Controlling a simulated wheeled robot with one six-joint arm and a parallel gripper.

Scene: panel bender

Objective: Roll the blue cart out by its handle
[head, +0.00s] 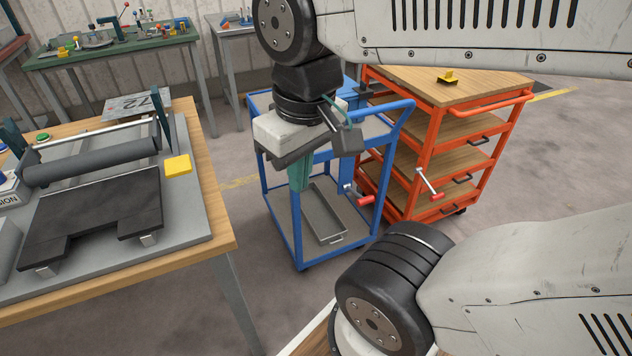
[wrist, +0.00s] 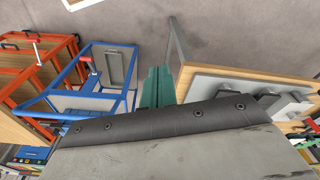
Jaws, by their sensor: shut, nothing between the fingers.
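The blue cart (head: 268,190) stands on the floor between the wooden table and an orange cart. It has a blue tube frame, a grey top shelf and a grey tray on its lower shelf. Its blue handle (head: 402,108) rises at the upper right. In the wrist view the cart (wrist: 62,103) is at left. My gripper (head: 301,186), with green fingers, points down in front of the cart, left of the handle and apart from it. In the wrist view my gripper (wrist: 157,75) is shut and empty. My wrist hides part of the top shelf.
The orange cart (head: 430,125) with wooden shelves stands close on the right, a red-handled tool (head: 428,184) showing at its front. The wooden table (head: 215,215) with a roller machine is at left. Green (head: 120,44) and grey benches stand behind. Grey floor is open at right.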

